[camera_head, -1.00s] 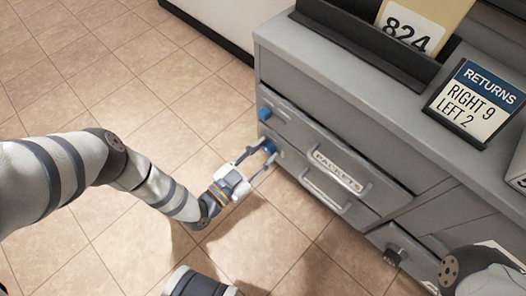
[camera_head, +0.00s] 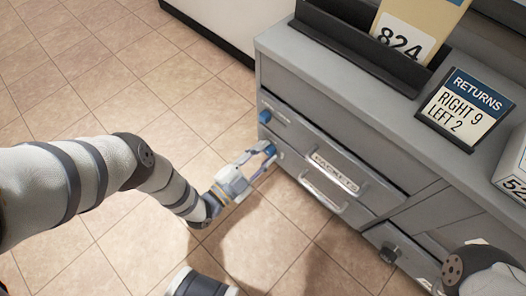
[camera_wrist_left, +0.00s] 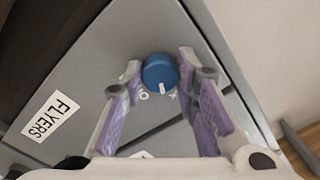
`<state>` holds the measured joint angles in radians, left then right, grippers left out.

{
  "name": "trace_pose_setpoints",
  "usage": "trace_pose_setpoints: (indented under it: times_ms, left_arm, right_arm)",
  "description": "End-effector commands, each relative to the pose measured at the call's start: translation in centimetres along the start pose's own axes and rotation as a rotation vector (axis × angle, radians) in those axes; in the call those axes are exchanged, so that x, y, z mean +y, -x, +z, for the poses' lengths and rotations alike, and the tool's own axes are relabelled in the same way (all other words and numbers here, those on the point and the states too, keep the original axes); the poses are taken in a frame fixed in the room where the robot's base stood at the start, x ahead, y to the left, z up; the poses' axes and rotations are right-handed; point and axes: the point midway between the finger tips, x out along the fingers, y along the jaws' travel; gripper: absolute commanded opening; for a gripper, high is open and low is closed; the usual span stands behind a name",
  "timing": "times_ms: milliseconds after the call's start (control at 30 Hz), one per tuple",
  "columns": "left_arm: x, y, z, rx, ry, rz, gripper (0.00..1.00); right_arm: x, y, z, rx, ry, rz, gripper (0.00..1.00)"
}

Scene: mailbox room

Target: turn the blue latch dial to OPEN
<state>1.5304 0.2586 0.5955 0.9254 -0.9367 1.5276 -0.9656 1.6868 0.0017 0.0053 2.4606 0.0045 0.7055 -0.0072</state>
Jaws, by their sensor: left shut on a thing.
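The lower blue latch dial (camera_head: 265,148) sits at the left end of the grey cabinet's front, beside the PACKETS drawer. In the left wrist view, the blue dial (camera_wrist_left: 160,70) shows a white pointer mark at its lower edge, with small white O and X marks below it. My left gripper (camera_head: 256,162) reaches the dial from the front. In the wrist view its two purple-padded fingers (camera_wrist_left: 160,78) stand on either side of the dial, shut on it. A second blue knob (camera_head: 265,117) sits above. My right gripper is not in view.
The PACKETS drawer handle (camera_head: 322,194) juts out right of the dial. A dark knob (camera_head: 389,254) is lower right. A RETURNS sign (camera_head: 466,108) and a black tray (camera_head: 360,50) stand on the cabinet top. The tiled floor (camera_head: 110,75) left of the cabinet is clear.

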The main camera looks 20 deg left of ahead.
Motion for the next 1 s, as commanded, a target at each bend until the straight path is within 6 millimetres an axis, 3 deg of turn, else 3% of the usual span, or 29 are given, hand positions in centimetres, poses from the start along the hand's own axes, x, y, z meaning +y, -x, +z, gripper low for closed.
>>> trace_pose_setpoints:
  times_ms: [1000]
  left_arm:
    - [-0.3,0.0,0.0,-0.003,-0.91,-0.002,0.0]
  right_arm:
    - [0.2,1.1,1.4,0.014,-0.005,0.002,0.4]
